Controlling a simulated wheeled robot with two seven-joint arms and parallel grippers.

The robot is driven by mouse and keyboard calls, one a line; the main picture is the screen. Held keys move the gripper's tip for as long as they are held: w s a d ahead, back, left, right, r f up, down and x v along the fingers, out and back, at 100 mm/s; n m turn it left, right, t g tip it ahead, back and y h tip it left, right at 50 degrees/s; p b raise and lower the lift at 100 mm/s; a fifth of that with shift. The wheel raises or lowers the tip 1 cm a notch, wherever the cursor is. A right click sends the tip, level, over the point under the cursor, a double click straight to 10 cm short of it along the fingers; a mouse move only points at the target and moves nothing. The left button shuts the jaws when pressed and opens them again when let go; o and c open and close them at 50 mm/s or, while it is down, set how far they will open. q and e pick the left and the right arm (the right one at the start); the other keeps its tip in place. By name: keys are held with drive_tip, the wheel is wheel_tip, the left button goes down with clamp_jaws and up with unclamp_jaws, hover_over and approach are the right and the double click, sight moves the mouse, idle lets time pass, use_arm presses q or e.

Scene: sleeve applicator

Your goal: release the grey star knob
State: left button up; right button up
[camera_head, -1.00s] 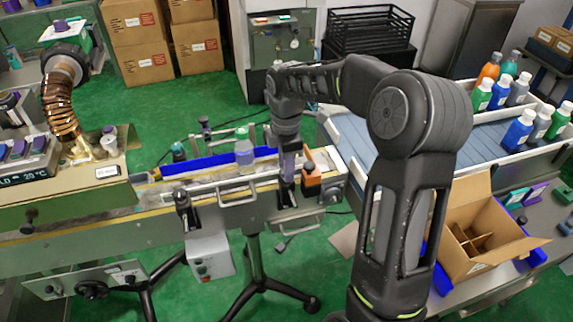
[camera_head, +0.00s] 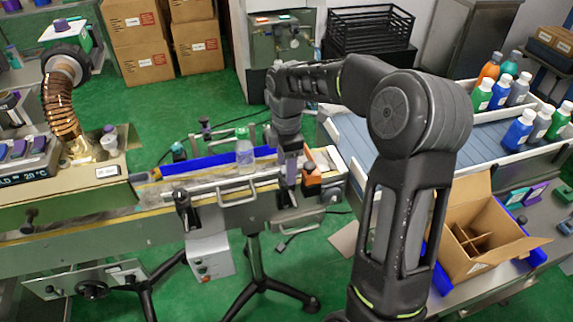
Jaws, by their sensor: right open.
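My right gripper (camera_head: 288,182) points down at the front rail of the conveyor (camera_head: 215,187), left of an orange block (camera_head: 312,181). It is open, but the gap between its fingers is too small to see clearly. I cannot make out the grey star knob for certain; the gripper and wrist cover the rail there. A dark clamp post (camera_head: 183,205) stands farther left on the same rail. My left gripper is not in view.
A clear bottle (camera_head: 244,152) stands on the conveyor, left of my right gripper, beside a blue guide strip (camera_head: 200,163). An open carton (camera_head: 485,238) and several coloured bottles stand at right. A copper hose (camera_head: 58,108) rises at left.

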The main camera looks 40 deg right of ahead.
wheel_tip(320, 180, up, 8)
drive_tip(key=shift+f+b, duration=0.1)
drive_tip(key=shift+b, duration=0.35)
idle(0.5)
